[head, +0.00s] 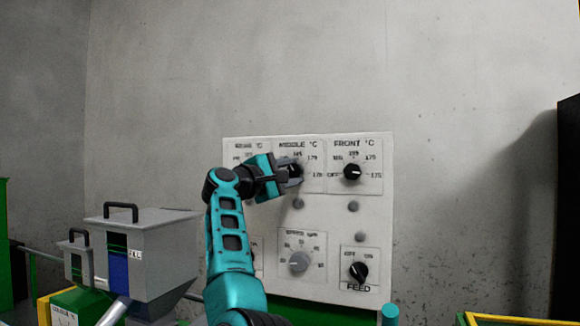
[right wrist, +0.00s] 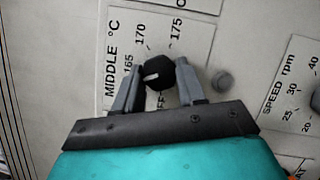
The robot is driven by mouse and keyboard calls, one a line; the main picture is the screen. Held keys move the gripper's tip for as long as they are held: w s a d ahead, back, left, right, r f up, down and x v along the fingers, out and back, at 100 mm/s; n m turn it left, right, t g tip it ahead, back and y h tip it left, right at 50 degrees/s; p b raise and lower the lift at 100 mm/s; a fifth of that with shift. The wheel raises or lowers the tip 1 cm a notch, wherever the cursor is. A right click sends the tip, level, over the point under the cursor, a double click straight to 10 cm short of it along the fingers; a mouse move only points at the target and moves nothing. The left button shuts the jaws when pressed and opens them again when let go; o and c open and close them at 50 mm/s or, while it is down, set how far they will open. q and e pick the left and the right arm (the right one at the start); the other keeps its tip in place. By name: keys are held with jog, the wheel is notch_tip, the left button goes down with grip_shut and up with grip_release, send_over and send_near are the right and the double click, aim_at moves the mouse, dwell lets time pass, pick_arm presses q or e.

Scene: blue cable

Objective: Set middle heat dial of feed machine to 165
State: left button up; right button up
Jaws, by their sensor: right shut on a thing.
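The middle heat dial (head: 295,170) is a round black knob on the white panel, under the words MIDDLE °C. My right gripper (right wrist: 160,80) is shut on this dial, with a grey finger on each side of it in the right wrist view. The dial (right wrist: 161,72) has a white mark pointing left and slightly down there, toward the 165 side; I cannot tell its exact reading. The numbers 165, 170 and 175 show around it, and a finger covers part of the scale. In the head view my right gripper (head: 288,174) partly hides the dial. My left gripper is out of view.
The front dial (head: 352,172) is right of the middle one, and my arm covers much of the rear dial area. A grey speed dial (head: 299,261) and black feed switch (head: 358,271) are lower. A grey hopper (head: 150,250) stands at left. The wall above is clear.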

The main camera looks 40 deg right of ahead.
jog(key=m+p, duration=0.1)
jog(key=m+y, duration=0.1)
jog(key=m, duration=0.1)
jog(key=shift+r+p, duration=0.25)
jog(key=shift+p, duration=0.15)
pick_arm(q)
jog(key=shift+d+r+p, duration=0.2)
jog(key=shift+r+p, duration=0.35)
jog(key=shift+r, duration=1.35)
pick_arm(e)
jog(key=shift+m+y, duration=0.4)
jog(key=shift+m, duration=0.9)
jog(key=shift+g, duration=0.3)
jog(key=o, duration=1.1)
jog(key=shift+c, duration=0.2)
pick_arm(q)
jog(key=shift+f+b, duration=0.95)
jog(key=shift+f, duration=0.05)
pick_arm(e)
jog(key=s+a, duration=0.1)
jog(key=a, duration=1.2)
jog(key=shift+r, duration=0.4)
